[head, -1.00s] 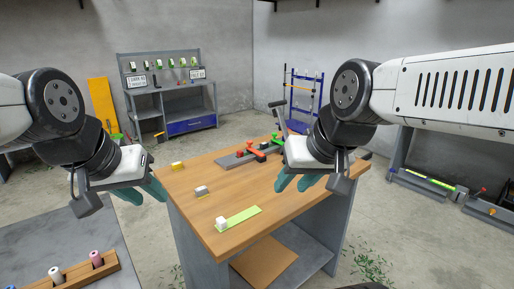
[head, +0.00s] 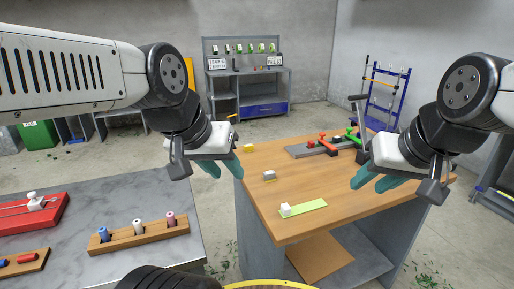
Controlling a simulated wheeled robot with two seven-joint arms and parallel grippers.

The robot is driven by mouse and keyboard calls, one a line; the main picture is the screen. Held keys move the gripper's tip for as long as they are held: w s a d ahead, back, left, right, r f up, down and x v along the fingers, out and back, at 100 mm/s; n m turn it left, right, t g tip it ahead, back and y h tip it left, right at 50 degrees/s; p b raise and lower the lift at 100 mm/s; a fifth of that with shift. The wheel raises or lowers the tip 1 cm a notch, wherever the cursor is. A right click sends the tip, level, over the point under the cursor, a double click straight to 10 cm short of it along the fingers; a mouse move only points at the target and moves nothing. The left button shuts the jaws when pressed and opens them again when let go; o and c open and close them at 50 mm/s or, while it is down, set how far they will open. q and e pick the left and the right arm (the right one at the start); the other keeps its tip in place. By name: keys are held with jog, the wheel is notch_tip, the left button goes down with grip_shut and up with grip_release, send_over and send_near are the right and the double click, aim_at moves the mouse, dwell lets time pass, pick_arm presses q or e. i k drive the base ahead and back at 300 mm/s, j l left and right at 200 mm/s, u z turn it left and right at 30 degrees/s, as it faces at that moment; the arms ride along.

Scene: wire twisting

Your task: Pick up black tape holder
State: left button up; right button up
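I cannot pick out a black tape holder for certain. A row of small black-and-white and green items (head: 244,48) hangs on the back panel of the far grey workbench (head: 246,90); they are too small to identify. My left gripper (head: 211,170) hangs in the air left of the wooden table, its teal fingers apart and empty. My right gripper (head: 376,181) is over the right part of the wooden table, its teal fingers apart and empty. Both are far from the workbench.
The wooden table (head: 330,222) holds a white block on a green strip (head: 312,206), a grey block, a yellow block and a clamp fixture (head: 325,146). A marble-topped table (head: 75,200) with a spool rack (head: 139,234) stands at left. Open floor lies between the tables and the workbench.

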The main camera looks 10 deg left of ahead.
aim_at(338, 139)
jog(key=i+l, duration=0.15)
jog(key=l, duration=0.15)
jog(key=i+l+u, duration=0.1)
jog(key=l, duration=0.25)
jog(key=i+l, duration=0.4)
jog(key=l, duration=0.25)
jog(key=i+l+u, duration=0.1)
jog(key=l, duration=0.25)
jog(key=l+u, duration=0.1)
jog(key=u, duration=0.3)
jog(key=i+l+u, duration=0.1)
jog(key=u, duration=0.35)
jog(key=l+u, duration=0.1)
jog(key=u, duration=0.3)
jog(key=k+l, duration=0.1)
jog(key=l, duration=0.45)
